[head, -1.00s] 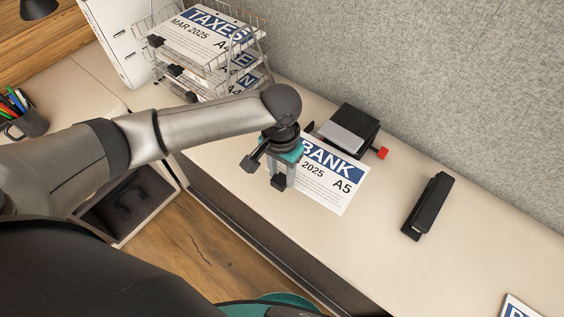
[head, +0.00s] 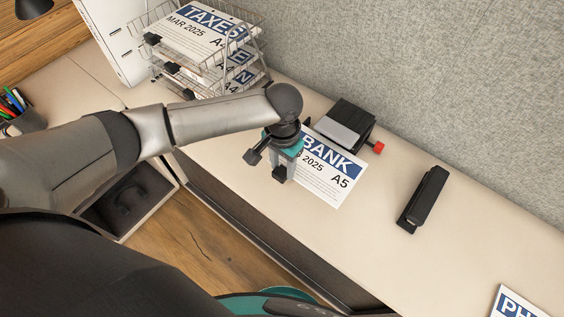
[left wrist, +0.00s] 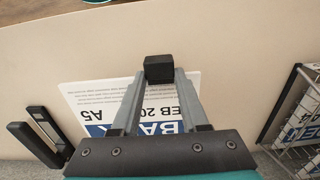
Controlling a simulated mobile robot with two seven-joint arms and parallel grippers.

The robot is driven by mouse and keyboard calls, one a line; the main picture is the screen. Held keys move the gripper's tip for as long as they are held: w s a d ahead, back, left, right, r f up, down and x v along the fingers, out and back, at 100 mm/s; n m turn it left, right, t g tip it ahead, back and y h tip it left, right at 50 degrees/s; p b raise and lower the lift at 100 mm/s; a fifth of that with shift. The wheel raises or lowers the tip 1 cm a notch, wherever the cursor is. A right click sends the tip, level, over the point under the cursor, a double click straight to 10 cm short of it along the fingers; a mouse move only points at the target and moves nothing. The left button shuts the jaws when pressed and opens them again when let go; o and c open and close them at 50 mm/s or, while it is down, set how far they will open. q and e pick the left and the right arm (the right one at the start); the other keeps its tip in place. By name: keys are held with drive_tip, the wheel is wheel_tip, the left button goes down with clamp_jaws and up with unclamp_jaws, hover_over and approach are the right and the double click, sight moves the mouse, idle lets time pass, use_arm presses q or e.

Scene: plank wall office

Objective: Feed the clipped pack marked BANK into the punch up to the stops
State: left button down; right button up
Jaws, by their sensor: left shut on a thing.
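The pack marked BANK (head: 332,178) is a white sheet stack with a blue band. It lies at the front of the punch (head: 345,126), a black block with a grey plate and a red knob. My left gripper (head: 284,170) is shut on the pack's black clip (head: 280,178), at the edge facing away from the punch. The clip also shows between the fingertips in the left wrist view (left wrist: 158,68), with the pack (left wrist: 105,97) under the fingers. My gripper and wrist hide the pack's left part. I cannot tell whether the pack's edge touches the stops. My right gripper is not in view.
A black stapler (head: 423,200) lies right of the punch. A wire tray rack (head: 205,62) with packs marked TAXES and others stands at the back left. Another pack (head: 515,302) lies at the lower right. The desk between is clear, with a partition behind.

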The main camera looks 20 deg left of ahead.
use_arm(q)
drive_tip(key=shift+w+d+f+b, duration=0.1)
drive_tip(key=shift+w+f+b, duration=0.1)
drive_tip(key=shift+f+b, duration=0.5)
drive_tip(key=shift+w+d+f+b, duration=0.1)
drive_tip(key=shift+w+f+b, duration=0.15)
drive_tip(key=shift+f, duration=0.7)
drive_tip(key=shift+w+d+f+b, duration=0.15)
drive_tip(key=shift+f+b, duration=0.4)
drive_tip(key=shift+f, duration=0.3)
drive_tip(key=shift+w+r, duration=0.1)
drive_tip(key=shift+w, duration=0.25)
drive_tip(key=shift+w+d+b, duration=0.35)
drive_tip(key=shift+w, duration=0.5)
drive_tip(key=shift+w+d+b, duration=0.3)
drive_tip(key=shift+w+b, duration=0.05)
drive_tip(key=shift+w, duration=0.45)
drive_tip(key=shift+w+d, duration=0.1)
drive_tip(key=shift+w, duration=0.25)
drive_tip(key=shift+w+a, duration=0.15)
drive_tip(key=shift+a, duration=0.1)
drive_tip(key=shift+c, duration=1.7)
unclamp_jaws()
drive_tip(key=shift+r, duration=0.1)
